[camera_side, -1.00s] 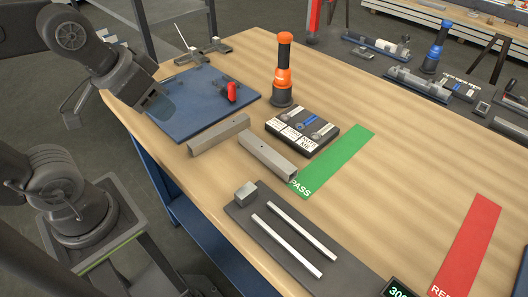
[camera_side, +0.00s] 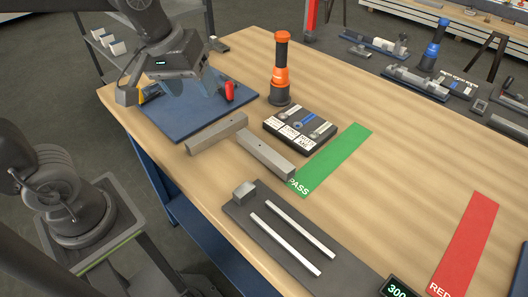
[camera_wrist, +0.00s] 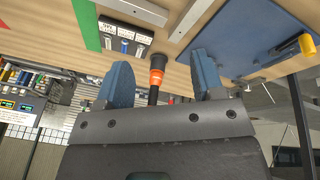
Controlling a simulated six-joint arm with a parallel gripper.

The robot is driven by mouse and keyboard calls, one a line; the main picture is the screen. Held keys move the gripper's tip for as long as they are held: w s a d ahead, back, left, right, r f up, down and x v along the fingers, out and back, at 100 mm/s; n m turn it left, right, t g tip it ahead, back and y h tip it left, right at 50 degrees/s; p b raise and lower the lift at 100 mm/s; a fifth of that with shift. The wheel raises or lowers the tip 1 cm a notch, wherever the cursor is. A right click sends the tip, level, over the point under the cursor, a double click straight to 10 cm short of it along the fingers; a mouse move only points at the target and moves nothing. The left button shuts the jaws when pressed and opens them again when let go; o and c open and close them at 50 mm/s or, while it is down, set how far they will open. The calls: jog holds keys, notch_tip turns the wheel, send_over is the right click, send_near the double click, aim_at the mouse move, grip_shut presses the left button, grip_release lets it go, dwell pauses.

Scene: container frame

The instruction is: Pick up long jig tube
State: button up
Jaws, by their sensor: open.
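Two grey square tubes lie on the wooden table, close together at an angle: one tube (camera_side: 217,133) beside the blue plate and another tube (camera_side: 265,157) by the green PASS strip. I cannot tell for sure which is the long jig tube. Both show at the top of the wrist view, as one tube (camera_wrist: 146,10) and the other tube (camera_wrist: 190,18). My gripper (camera_side: 190,88) is open and empty above the blue plate (camera_side: 160,117), behind and left of the tubes. In the wrist view its blue fingers stand wide apart (camera_wrist: 160,65).
An orange-black tool (camera_side: 281,75) stands upright behind the tubes. A black labelled tray (camera_side: 301,131) lies right of them. A red clamp (camera_side: 229,91) is on the blue plate. A grey mat (camera_side: 240,213) with a block and two thin bars lies in front.

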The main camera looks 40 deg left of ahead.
jog(key=w+d+f+n+g, duration=0.2)
jog(key=w+d+f+n, duration=0.1)
jog(key=w+n, duration=0.45)
jog(key=n+g, duration=0.2)
jog(key=n, duration=0.2)
send_near(264, 149)
notch_tip(264, 149, down, 10)
jog(key=shift+s+d+f, duration=0.1)
jog(key=shift+f, duration=0.1)
jog(key=c, duration=1)
